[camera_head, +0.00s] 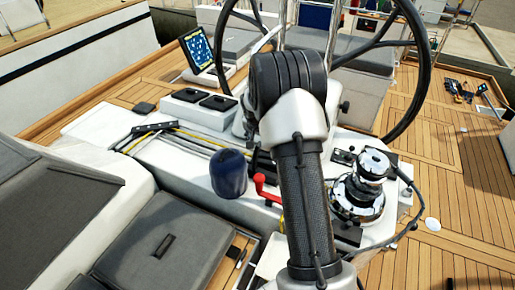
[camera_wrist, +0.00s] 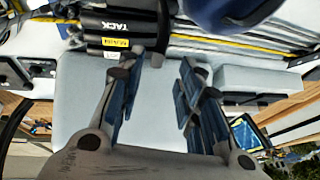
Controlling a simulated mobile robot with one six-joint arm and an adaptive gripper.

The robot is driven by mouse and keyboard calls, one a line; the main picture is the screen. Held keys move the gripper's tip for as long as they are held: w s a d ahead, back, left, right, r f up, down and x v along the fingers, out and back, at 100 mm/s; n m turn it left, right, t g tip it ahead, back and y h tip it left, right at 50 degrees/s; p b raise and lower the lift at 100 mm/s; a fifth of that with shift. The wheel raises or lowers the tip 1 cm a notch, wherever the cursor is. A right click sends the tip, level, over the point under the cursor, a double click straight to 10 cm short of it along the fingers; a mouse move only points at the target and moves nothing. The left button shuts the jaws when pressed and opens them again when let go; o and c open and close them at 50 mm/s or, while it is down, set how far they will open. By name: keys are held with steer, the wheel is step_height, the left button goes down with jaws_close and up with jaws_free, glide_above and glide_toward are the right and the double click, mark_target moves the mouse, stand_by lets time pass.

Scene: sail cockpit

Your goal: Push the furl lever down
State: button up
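In the wrist view, my gripper (camera_wrist: 155,75) is open, with nothing between its blue-padded fingers. Beyond the fingertips, toward the upper left, is a black clutch block with a lever marked TACK (camera_wrist: 122,26) and a lever with a small yellow label (camera_wrist: 115,42). I cannot read that label surely, nor tell which lever is the furl lever. In the head view, a raised red lever (camera_head: 264,188) stands beside the black clutch block (camera_head: 262,164), partly behind my arm. My gripper is hidden in the head view.
A dark blue covered winch (camera_head: 228,173) stands left of the red lever; its cover fills the top of the wrist view (camera_wrist: 230,12). A chrome winch (camera_head: 363,188) is to the right. Ropes (camera_head: 185,140), a steering wheel (camera_head: 410,60) and a chart screen (camera_head: 197,48) are nearby.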

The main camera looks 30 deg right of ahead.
mark_target(258, 144)
steer(key=b+x, duration=0.1)
steer(key=x, duration=0.7)
steer(key=shift+f, duration=0.1)
jaws_close()
stand_by(0.5)
